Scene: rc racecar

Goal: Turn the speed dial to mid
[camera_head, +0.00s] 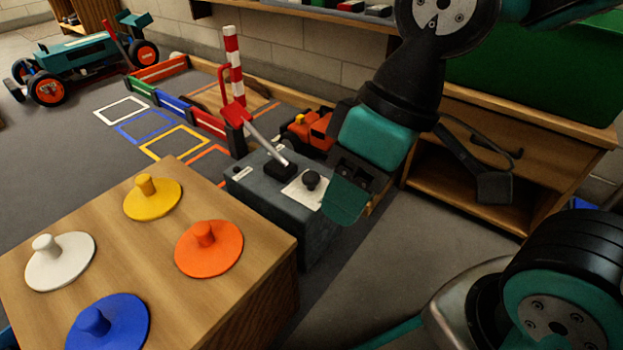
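The speed dial (311,179) is a small black knob on a white plate on top of a dark grey control box (300,222). The plate's markings are too small to read, so I cannot tell the dial's setting. My gripper (349,186), black with teal parts, hangs just right of the dial and appears apart from it. It hides the right end of the box top. I cannot make out the gap between its fingers.
A lever with a red handle (233,108) leans up from the box, left of the dial. A wooden table (160,240) with white, yellow, orange and blue knobbed discs stands at front left. An orange toy vehicle (310,130) is behind the box. A wooden shelf (535,135) stands at right.

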